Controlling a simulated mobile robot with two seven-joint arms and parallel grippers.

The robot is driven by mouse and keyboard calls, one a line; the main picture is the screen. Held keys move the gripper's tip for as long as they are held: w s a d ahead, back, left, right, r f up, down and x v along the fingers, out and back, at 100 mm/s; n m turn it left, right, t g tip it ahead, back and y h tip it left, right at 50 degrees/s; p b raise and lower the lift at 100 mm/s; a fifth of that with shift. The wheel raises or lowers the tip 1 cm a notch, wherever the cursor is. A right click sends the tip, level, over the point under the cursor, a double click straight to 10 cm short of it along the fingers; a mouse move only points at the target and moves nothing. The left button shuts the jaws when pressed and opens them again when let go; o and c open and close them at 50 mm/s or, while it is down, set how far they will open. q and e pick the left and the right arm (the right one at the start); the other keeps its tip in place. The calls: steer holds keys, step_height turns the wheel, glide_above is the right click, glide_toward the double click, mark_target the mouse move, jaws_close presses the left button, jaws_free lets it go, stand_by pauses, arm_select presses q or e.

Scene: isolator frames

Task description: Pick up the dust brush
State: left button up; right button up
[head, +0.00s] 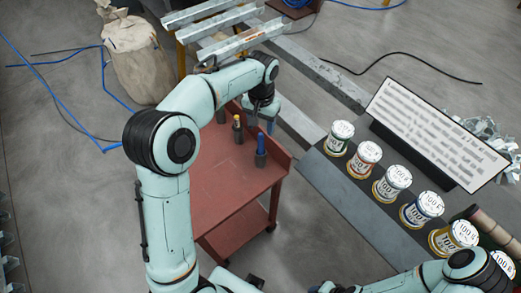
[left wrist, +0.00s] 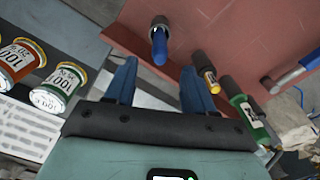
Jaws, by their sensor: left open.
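On the red cart (head: 225,190), a blue-handled tool (head: 261,143) stands in a dark holder near the right edge; it also shows in the left wrist view (left wrist: 159,48). A yellow-banded tool (head: 237,128) stands behind it and shows in the left wrist view (left wrist: 208,78). A green-handled tool (left wrist: 245,108) is beside that one. I cannot tell which of these is the dust brush; no bristles show. My left gripper (left wrist: 158,65) is open and empty, its blue fingers spread; in the head view it (head: 264,118) hangs above the cart's back edge. My right gripper is out of view.
Several labelled cans (head: 397,177) stand in a row on the grey bench (head: 345,195) at the right, before a white text board (head: 435,135). A beige sack (head: 135,55) and blue cable (head: 100,95) lie at the left. The cart's front top is clear.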

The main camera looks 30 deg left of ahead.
mark_target(261, 141)
arm_select(q)
step_height(261, 141, down, 3)
steer(key=shift+s+f+b, duration=0.2)
steer(key=shift+f+b, duration=0.1)
steer(key=shift+f, duration=2.3)
jaws_close()
